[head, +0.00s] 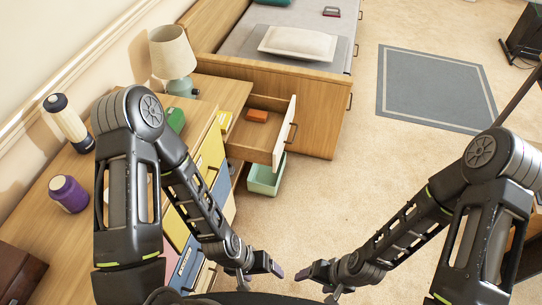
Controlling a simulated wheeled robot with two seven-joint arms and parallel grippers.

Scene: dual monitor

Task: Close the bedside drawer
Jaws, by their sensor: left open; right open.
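The bedside drawer (254,145) is pulled out from the wooden bedside cabinet, between the bed and the dresser. Its front panel faces right and carries a metal handle (292,133). An orange-brown object (257,116) lies inside it. My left gripper (280,271) is open and low in the picture, below the drawer and apart from it. My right gripper (299,275) is open, just right of the left one, and also apart from the drawer. Neither gripper holds anything.
A green bin (265,180) sits below the open drawer. A lamp (172,57) stands on the bedside top. The dresser with coloured drawers (210,155) is at left, partly behind my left arm. The bed (280,85) is behind. Carpet (350,185) to the right is clear.

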